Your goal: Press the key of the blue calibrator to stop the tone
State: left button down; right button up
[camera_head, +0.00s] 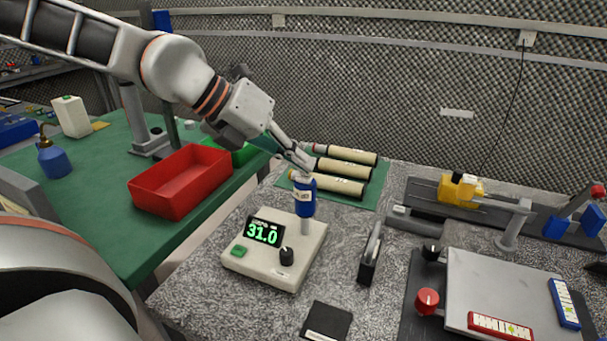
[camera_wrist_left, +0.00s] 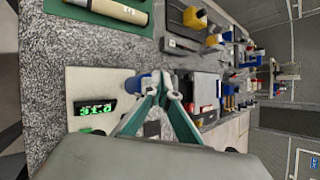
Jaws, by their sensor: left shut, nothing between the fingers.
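The blue calibrator (camera_head: 304,197) is a short upright blue cylinder with a pale label. It sits on a light-coloured post on a cream meter box (camera_head: 268,273) whose green display reads 31.0. My left gripper (camera_head: 303,164) is shut and empty, its fingertips close above the calibrator's top. I cannot tell whether they touch it. In the left wrist view the closed fingertips (camera_wrist_left: 162,80) partly cover the blue calibrator (camera_wrist_left: 133,86). The key cannot be made out. My right gripper is not in view.
Several cream cylinders (camera_head: 341,168) lie on a green mat behind the calibrator. A black upright holder (camera_head: 369,258) stands to its right, and a black square pad (camera_head: 326,321) lies in front. A red bin (camera_head: 180,181) is on the green table at left. A metal plate (camera_head: 497,290) is at right.

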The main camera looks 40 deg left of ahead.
aim_at(300, 177)
pick_arm(q)
jog(key=shift+r, duration=0.1)
jog(key=shift+r+p, duration=0.95)
jog(key=shift+r, duration=1.95)
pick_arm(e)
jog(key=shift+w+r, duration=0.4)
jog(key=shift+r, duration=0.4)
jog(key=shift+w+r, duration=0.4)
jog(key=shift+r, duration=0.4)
